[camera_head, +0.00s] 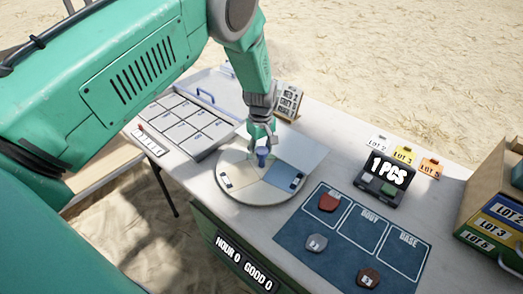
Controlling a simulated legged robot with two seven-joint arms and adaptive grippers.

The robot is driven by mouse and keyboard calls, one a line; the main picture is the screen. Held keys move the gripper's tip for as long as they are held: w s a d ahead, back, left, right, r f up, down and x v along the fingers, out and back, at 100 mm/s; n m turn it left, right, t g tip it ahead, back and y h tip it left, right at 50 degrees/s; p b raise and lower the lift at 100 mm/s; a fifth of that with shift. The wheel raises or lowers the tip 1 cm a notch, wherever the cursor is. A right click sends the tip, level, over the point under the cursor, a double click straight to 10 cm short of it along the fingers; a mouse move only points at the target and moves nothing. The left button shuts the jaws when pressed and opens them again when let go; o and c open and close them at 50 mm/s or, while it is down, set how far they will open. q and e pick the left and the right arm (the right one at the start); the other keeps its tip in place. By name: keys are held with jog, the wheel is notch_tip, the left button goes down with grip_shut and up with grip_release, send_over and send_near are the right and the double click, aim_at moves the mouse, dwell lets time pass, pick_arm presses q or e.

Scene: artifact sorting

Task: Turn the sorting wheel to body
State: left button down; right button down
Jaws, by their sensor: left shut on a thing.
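The round sorting wheel (242,192) lies on the table, with pale sectors and small dark-blue parts near its rim. The blue mat (345,262) to the right has outlined fields; "BODY" and "BASE" can be read. A red shard (328,202) lies in its left field. A grey piece (316,243) and a brown piece (369,277) lie lower on the mat. My right gripper does not show.
A tray with several compartments (152,132) sits left of the wheel. A dark device reading "1 PCS" (370,194) stands right, with lot cards (404,155) behind it. A bin with lot labels (480,195) is at the far right. A list sign (289,101) stands behind the wheel.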

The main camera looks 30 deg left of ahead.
pick_arm(q)
jog(key=shift+s+d+f+n, duration=0.15)
jog(key=shift+n, duration=0.85)
jog(key=shift+s+d+f+n, duration=0.1)
jog(key=shift+n, duration=0.9)
jog(key=c, duration=1)
grip_release()
jog(key=shift+w, duration=0.25)
jog(key=shift+r, duration=0.1)
jog(key=shift+r, duration=0.5)
notch_tip(320, 180, up, 11)
jog(key=shift+w+d+f, duration=0.1)
